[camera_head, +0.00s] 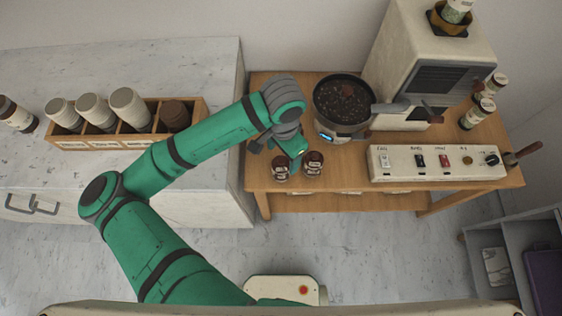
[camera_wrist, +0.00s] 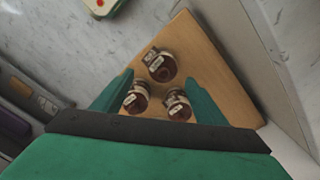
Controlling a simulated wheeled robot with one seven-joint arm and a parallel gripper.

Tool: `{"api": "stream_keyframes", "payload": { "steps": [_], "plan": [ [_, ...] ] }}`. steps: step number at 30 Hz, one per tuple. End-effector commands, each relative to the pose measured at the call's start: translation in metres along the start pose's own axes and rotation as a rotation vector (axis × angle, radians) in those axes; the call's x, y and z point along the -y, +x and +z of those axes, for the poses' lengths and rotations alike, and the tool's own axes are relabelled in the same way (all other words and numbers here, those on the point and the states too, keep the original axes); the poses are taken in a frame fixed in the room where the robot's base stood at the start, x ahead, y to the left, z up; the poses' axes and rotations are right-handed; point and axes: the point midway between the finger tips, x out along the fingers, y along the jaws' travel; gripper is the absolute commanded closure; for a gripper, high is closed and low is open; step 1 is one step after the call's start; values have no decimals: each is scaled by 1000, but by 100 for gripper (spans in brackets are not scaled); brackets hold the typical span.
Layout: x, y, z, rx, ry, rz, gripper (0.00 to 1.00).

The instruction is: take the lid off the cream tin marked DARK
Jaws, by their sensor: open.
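Small tins with brown lids and pale labels stand on the wooden cart top; I cannot read which is marked DARK. In the head view one tin (camera_head: 280,168) stands at the front edge and another tin (camera_head: 313,164) is just right of it. The wrist view shows three: one tin (camera_wrist: 160,66) apart from the other two, a left tin (camera_wrist: 136,101) and a right tin (camera_wrist: 178,106). My gripper (camera_head: 292,152) is above them, open and empty. Its fingers (camera_wrist: 158,78) spread on either side of the group in the wrist view. My gripper may hide one tin from the head camera.
A round pan of dark beans (camera_head: 345,100) stands behind the tins. A switch panel (camera_head: 437,163) lies to the right, with a large pale machine (camera_head: 425,60) behind it. A wooden box of cups (camera_head: 125,143) sits on the left counter.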

Motion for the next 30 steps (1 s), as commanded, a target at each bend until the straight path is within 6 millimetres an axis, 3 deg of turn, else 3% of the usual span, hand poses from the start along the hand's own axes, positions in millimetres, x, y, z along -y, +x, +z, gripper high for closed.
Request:
{"api": "stream_keyframes", "payload": {
  "steps": [9,19,25,30],
  "plan": [
    [6,41,0,2,0,3,34],
    [6,48,-1,0,2,1,34],
    [6,48,-1,0,2,1,78],
    [6,48,-1,0,2,1,78]
  ]
}}
